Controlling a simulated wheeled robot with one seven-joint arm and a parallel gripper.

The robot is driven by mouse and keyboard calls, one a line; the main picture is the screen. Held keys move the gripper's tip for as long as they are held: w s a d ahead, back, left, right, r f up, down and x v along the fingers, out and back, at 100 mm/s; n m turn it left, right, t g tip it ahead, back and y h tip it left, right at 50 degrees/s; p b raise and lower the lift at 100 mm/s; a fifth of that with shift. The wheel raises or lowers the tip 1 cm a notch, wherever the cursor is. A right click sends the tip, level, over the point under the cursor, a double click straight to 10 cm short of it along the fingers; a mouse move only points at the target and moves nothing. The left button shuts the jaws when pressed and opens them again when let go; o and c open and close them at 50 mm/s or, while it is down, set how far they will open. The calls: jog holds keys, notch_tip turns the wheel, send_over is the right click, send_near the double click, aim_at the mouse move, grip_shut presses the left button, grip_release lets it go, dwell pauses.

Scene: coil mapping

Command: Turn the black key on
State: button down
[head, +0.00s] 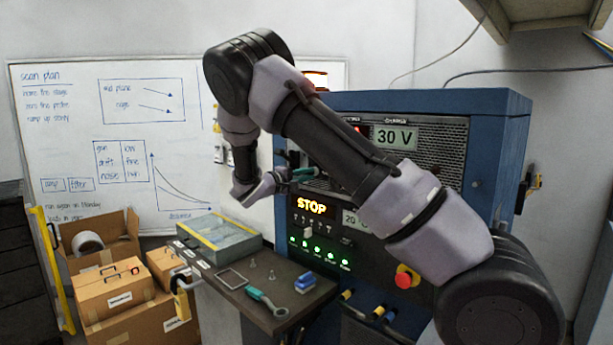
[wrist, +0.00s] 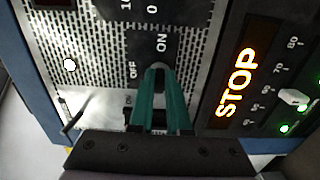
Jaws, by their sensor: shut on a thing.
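My gripper (wrist: 159,82) has its two teal fingers closed at the metal panel of the blue cabinet, just by the ON and OFF labels. It is shut on the black key (wrist: 158,67), of which only a small dark part shows between the fingertips. The ON label (wrist: 162,43) lies just beyond the fingertips and the OFF label (wrist: 132,70) lies to their left. Which label the key points to I cannot tell. In the head view my gripper (head: 299,173) reaches the cabinet front, and the key is hidden there.
The lit STOP display (wrist: 236,82) is right of my fingers. The blue cabinet (head: 510,140) also carries a 30 V display (head: 395,138), green lamps and a red button (head: 406,277). A bench (head: 245,305) with a green-handled tool stands below. Cardboard boxes (head: 115,290) stand left.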

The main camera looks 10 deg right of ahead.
jog(key=c, duration=0.9)
grip_release()
jog(key=v, duration=1.1)
